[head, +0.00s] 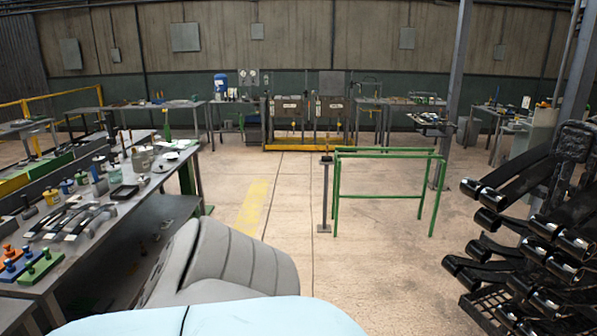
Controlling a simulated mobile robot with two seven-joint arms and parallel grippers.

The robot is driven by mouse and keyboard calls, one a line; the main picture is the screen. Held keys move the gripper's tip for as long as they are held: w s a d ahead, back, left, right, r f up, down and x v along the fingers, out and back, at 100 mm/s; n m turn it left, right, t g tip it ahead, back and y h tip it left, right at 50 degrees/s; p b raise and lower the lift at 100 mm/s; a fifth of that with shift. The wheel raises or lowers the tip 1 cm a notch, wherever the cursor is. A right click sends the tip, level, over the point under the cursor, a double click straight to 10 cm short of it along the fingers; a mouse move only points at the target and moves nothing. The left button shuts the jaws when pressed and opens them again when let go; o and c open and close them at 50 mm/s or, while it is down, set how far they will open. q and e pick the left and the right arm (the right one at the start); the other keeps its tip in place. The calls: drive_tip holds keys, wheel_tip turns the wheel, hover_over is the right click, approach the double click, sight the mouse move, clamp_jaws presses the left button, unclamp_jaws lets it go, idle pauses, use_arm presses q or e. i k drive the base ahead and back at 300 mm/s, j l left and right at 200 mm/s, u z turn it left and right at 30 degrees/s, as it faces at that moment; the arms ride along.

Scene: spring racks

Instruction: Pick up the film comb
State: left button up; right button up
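I cannot pick out a film comb for sure in the head view. A long workbench (72,262) on the left holds many small tools and parts, too small to tell apart well. On it are curved dark pieces with pale labels (75,220), a small black tray (124,192) and orange, blue and green blocks with knobs (38,262). Neither of my grippers shows in this view.
A rack of black leaf springs (540,245) stands close on the right. A green rail frame (388,196) and a thin post (325,195) stand mid-floor. More benches line the back wall. The floor around the yellow stripe (253,208) is clear.

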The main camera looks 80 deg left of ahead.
sight(25, 201)
drive_tip(key=u, duration=4.45)
